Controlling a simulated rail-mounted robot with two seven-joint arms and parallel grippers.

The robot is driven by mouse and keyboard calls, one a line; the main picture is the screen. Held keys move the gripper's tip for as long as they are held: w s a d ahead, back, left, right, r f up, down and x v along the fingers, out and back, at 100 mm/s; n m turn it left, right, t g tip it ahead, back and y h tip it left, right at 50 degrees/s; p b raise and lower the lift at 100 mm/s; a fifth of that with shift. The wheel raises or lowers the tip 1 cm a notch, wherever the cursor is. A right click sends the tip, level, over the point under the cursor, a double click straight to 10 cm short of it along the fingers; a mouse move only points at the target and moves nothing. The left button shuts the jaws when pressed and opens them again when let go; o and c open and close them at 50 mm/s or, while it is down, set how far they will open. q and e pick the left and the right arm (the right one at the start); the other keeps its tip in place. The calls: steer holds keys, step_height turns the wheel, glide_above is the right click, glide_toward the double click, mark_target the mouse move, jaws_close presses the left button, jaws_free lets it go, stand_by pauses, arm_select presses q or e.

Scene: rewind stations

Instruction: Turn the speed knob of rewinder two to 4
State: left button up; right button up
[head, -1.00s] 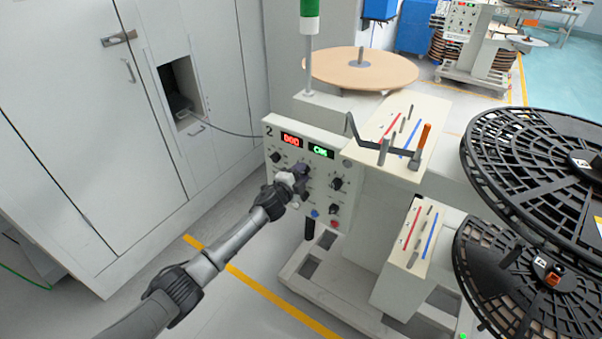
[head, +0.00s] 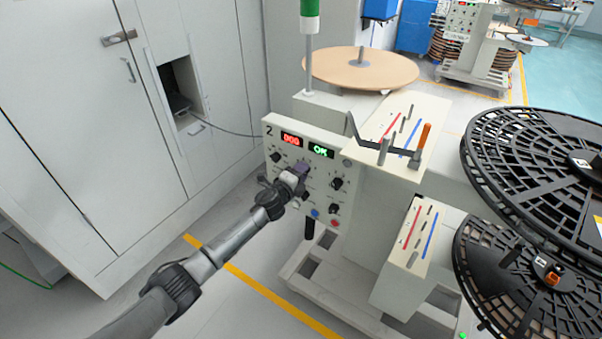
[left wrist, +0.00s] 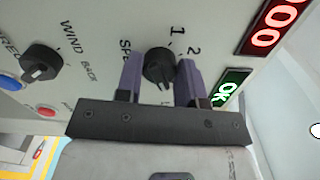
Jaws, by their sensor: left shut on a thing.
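Rewinder two's control panel (head: 270,150), marked 2, faces me in the head view, with a red display (head: 291,140) and a green OK display (head: 320,150). In the left wrist view the black speed knob (left wrist: 158,66) sits on the panel, with the numbers 1 and 2 beside it. The rest of its scale is hidden, and I cannot read its setting. My left gripper (head: 301,170) is at the panel, its purple fingers shut on the speed knob, one on each side. My right gripper is in neither view.
A wind knob (left wrist: 41,62) and a blue button (left wrist: 11,82) are close by on the panel. A black crank with an orange handle (head: 425,139) stands on the machine top. Large black reels (head: 535,150) fill the right side. Open floor lies in front of the panel.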

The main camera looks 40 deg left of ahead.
arm_select(q)
steer(key=o, duration=0.8)
steer(key=shift+o, duration=0.6)
steer(key=s+d+p, duration=0.1)
steer(key=s+p, duration=0.1)
steer(key=s, duration=1.1)
steer(key=shift+s, duration=0.35)
steer(key=shift+d, duration=0.15)
